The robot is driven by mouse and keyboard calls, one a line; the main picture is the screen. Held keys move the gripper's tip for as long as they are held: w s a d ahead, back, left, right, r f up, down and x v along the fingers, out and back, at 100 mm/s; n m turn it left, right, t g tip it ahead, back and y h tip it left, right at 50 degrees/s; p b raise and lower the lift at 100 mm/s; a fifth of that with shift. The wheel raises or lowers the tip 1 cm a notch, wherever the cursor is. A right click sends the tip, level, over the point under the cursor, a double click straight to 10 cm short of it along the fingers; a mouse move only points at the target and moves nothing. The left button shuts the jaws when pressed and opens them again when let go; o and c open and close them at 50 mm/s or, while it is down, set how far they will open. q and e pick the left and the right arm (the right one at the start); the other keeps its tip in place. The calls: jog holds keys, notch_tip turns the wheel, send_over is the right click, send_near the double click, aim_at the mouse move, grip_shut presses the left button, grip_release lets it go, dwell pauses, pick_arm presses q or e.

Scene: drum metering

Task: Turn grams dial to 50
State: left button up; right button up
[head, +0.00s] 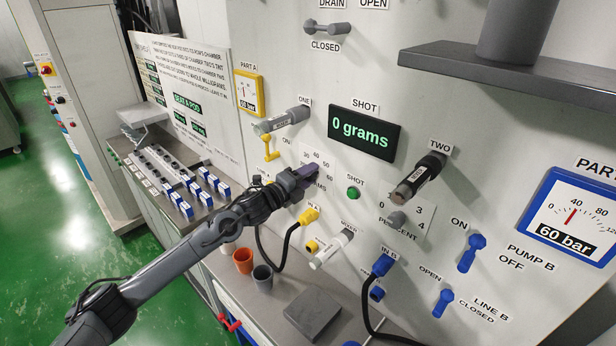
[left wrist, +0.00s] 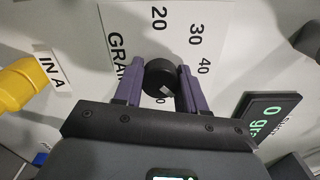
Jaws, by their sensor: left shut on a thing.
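The grams dial is a round black knob (left wrist: 160,76) on the white panel, among the numbers 20, 30 and 40 and the word GRAMS in the left wrist view. My left gripper (left wrist: 162,76) has its two purple fingers on either side of the knob, shut on it. In the head view the same gripper (head: 308,173) reaches the panel below the numbers and hides the knob. A small white mark shows on the knob, but I cannot tell which number it points to. The SHOT display (head: 361,134) reads 0 grams. My right gripper is not in view.
A green SHOT button (head: 353,193) and a PERCENT dial (head: 396,221) sit right of the gripper. A yellow hose plug (head: 309,216) is just below it. A yellow lever (head: 269,149) is to its upper left. Cups (head: 243,261) stand on the bench below.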

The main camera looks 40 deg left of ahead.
pick_arm(q)
jog(key=o, duration=1)
jog(key=shift+o, duration=0.2)
jog(key=s+a+b, duration=0.1)
jog(key=s, duration=0.9)
jog(key=shift+s, duration=0.4)
